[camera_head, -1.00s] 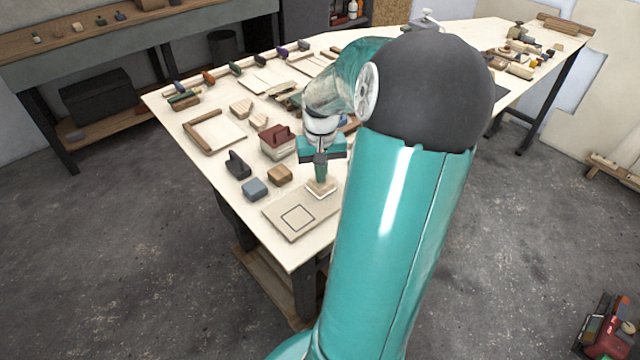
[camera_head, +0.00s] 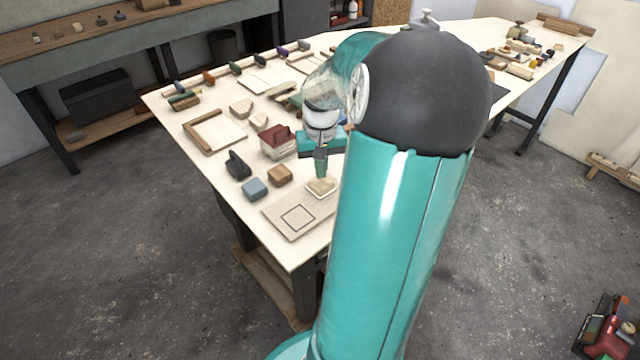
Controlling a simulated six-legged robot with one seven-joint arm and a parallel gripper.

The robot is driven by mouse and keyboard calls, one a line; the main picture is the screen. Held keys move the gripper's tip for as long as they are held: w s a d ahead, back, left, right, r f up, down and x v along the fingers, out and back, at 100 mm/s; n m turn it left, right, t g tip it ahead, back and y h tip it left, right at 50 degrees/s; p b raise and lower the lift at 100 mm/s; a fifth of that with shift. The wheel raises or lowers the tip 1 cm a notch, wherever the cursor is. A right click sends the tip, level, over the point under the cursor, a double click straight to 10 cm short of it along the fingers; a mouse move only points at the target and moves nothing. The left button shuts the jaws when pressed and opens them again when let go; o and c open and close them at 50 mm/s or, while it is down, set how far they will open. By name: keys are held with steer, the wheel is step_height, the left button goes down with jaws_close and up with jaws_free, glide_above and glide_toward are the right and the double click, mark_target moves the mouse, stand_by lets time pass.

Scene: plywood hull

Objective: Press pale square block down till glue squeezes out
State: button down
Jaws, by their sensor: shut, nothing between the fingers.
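The pale square block (camera_head: 322,187) lies flat on the right part of a thin pale board (camera_head: 278,222). A whitish edge shows around the block's base; it is too small to tell whether this is glue. The board also bears a dark square outline (camera_head: 298,218), left of the block. My gripper (camera_head: 321,175) points down over the block with its fingers shut and nothing held. The fingertips are at or just above the block's top; I cannot tell whether they touch. My arm hides the right end of the board.
A blue-grey block (camera_head: 255,188), a brown wooden block (camera_head: 280,175) and a dark handled tool (camera_head: 238,164) stand left of the board. A red-topped box (camera_head: 278,142) is behind them. The table's front corner is close to the board.

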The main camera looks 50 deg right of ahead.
steer(key=shift+r, duration=2.7)
steer(key=shift+w, duration=0.1)
steer(key=w+a+r+n+t+h, duration=0.1)
steer(key=w+a+r+n, duration=0.15)
steer(key=a, duration=0.45)
steer(key=w+a+r+n+t+h, duration=0.1)
steer(key=a+r+t, duration=0.1)
steer(key=a+r, duration=0.35)
steer(key=w+a+r+n+t, duration=0.1)
steer(key=a+r, duration=0.1)
steer(key=a, duration=0.7)
steer(key=s+a+f+n+y, duration=0.1)
steer(key=s+a+n, duration=0.1)
steer(key=a, duration=0.5)
steer(key=s+a+f+n+t+y, duration=0.1)
steer(key=s+a+f+n, duration=0.1)
steer(key=s+a, duration=0.3)
steer(key=shift+s+a+t, duration=0.2)
steer(key=shift+a+t, duration=0.1)
steer(key=shift+a, duration=0.85)
